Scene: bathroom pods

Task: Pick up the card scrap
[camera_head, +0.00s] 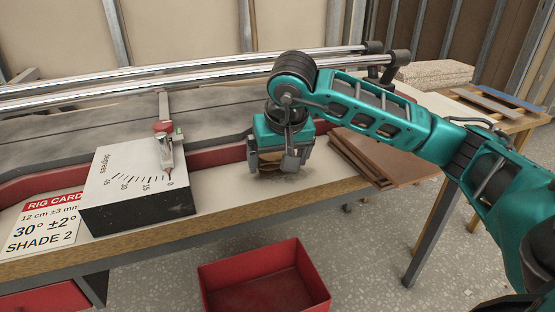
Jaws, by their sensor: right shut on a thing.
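My right gripper (280,164) points down at the wooden bench top, right of the angle block. It is shut on the card scrap (282,168), a small tan piece that shows only in part between and below the fingers. The fingers hide most of it, and I cannot tell whether it touches the bench. My left gripper is not in view.
A white and black angle block (135,187) and a rig card (42,222) are on the left of the bench. Brown boards (375,158) lie to the right. A red bin (263,279) stands on the floor in front. Chrome rails (180,70) run behind.

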